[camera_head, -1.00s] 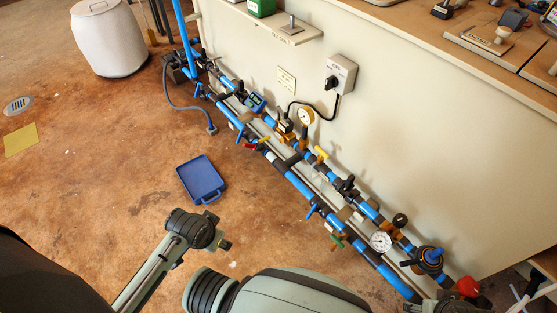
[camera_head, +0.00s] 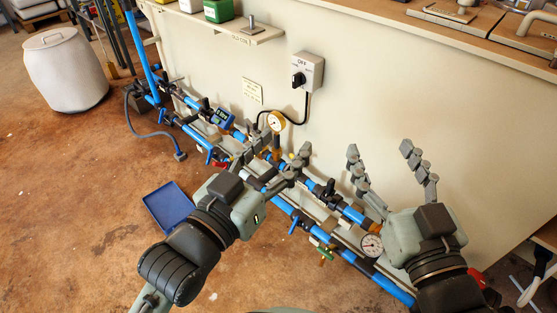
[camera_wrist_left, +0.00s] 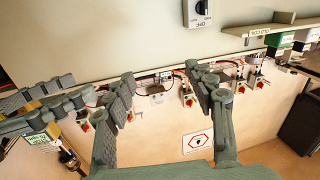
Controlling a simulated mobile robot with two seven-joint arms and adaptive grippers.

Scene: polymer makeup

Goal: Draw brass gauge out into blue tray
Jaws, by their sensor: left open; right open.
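The brass gauge (camera_head: 276,121), with a round pale dial and yellow-brass rim, stands on the blue pipe run by the wall. My left gripper (camera_head: 271,152) is open, its fingers over the pipes just below the gauge in the head view; whether it touches anything is unclear. In the left wrist view my left gripper's fingers (camera_wrist_left: 160,78) are spread with nothing held; I cannot make out the gauge there. The blue tray (camera_head: 168,206) lies on the floor left of my left gripper, partly hidden by my arm. My right gripper (camera_head: 381,153) is open and empty, fingers up.
A second, white-faced gauge (camera_head: 372,245) sits on the pipes beside my right gripper. A switch box (camera_head: 307,74) is on the wall above the pipes. A white bin (camera_head: 65,66) stands at the back left. Brown floor is open around the tray.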

